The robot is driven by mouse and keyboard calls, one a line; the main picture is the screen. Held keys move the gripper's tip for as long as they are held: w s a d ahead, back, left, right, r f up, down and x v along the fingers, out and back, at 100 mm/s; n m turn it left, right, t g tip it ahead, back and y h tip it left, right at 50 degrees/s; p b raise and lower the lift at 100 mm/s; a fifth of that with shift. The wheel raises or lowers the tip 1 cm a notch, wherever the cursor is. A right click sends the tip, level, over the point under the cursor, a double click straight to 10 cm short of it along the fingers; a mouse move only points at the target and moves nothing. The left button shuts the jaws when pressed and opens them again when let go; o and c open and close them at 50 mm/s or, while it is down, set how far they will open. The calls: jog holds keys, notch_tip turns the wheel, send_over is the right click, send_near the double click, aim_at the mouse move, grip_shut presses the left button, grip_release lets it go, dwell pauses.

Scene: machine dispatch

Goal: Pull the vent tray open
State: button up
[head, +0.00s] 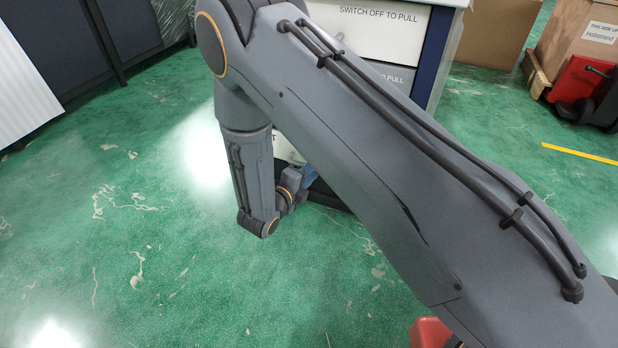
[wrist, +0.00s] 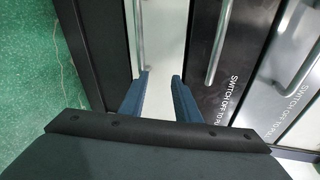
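A cabinet with a stack of drawer fronts shows sideways in the wrist view. A white lowest front (wrist: 168,30), probably the vent tray, carries a metal bar handle (wrist: 137,35). My gripper (wrist: 160,78) is open, with two blue fingers pointing at this front. The handle lines up with the left fingertip rather than the middle of the gap; whether they touch I cannot tell. Nothing is between the fingers. In the head view my arm hides most of the lowest front (head: 288,150), and only one letter of its label shows.
A dark grey drawer (wrist: 205,75) and a white drawer (wrist: 272,95), both with bar handles and "SWITCH OFF TO PULL" labels, sit beside it. Cardboard boxes (head: 490,32) and a red machine (head: 580,85) stand at right. The green floor (head: 130,220) is clear at left.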

jog(key=a+f+n+t+y+b, duration=0.1)
jog(key=a+f+n+y+b, duration=0.1)
jog(key=a+f+n, duration=0.15)
jog(key=shift+m, duration=0.45)
jog(key=b+x, duration=0.1)
jog(key=x, duration=0.3)
jog(key=b+x, duration=0.2)
jog(key=x, duration=0.2)
jog(key=shift+w+a, duration=0.15)
jog(key=shift+a, duration=0.05)
grip_shut()
